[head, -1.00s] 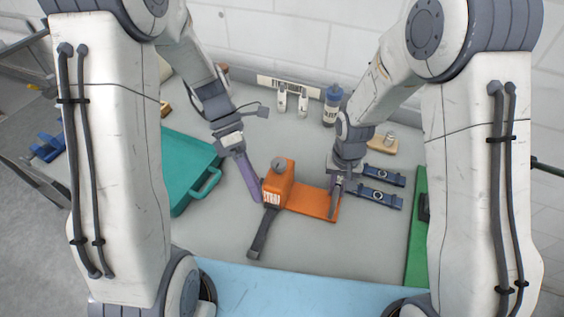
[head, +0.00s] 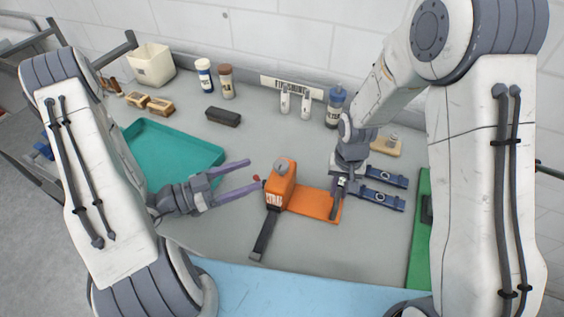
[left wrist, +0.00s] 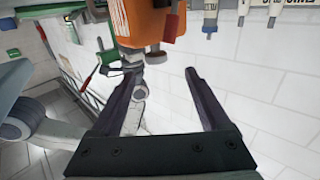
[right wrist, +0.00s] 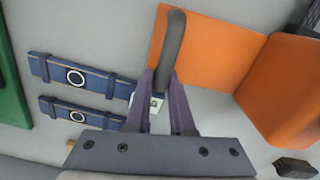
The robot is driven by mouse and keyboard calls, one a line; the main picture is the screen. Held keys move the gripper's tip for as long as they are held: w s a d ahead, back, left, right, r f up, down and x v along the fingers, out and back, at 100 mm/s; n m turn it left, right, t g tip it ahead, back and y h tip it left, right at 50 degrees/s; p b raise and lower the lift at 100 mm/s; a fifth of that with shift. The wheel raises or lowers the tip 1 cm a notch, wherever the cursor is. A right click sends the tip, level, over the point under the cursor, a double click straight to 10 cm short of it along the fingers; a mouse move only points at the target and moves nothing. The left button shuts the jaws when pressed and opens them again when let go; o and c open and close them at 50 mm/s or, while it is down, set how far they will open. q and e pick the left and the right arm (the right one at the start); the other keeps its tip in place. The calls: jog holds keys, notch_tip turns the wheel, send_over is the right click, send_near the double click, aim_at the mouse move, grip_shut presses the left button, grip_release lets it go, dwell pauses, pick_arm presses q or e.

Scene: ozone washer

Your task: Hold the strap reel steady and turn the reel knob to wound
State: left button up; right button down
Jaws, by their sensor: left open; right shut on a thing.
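The orange strap reel (head: 281,187) stands on the table, with a grey round cap (head: 282,165) on top and an orange plate (head: 315,204) to its right. A dark strap (head: 263,236) runs toward the front. A small red part (head: 257,179) shows on its left side; it also shows in the left wrist view (left wrist: 158,57). My left gripper (head: 254,174) is open and empty at the reel's left, its fingers pointing at that side. My right gripper (head: 340,185) is shut on the dark grey handle (right wrist: 172,50) at the plate's right end.
A teal tray (head: 215,153) lies at left. Two blue strapped bars (head: 377,199) lie right of my right gripper, near a green board (head: 419,245). Bottles (head: 335,105) and a black block (head: 223,117) stand behind. The table in front of the reel is mostly clear.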

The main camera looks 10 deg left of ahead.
aim_at(282, 162)
pick_arm(q)
jog(key=x, duration=0.9)
jog(key=shift+w+d, duration=0.1)
jog(key=shift+d, duration=0.2)
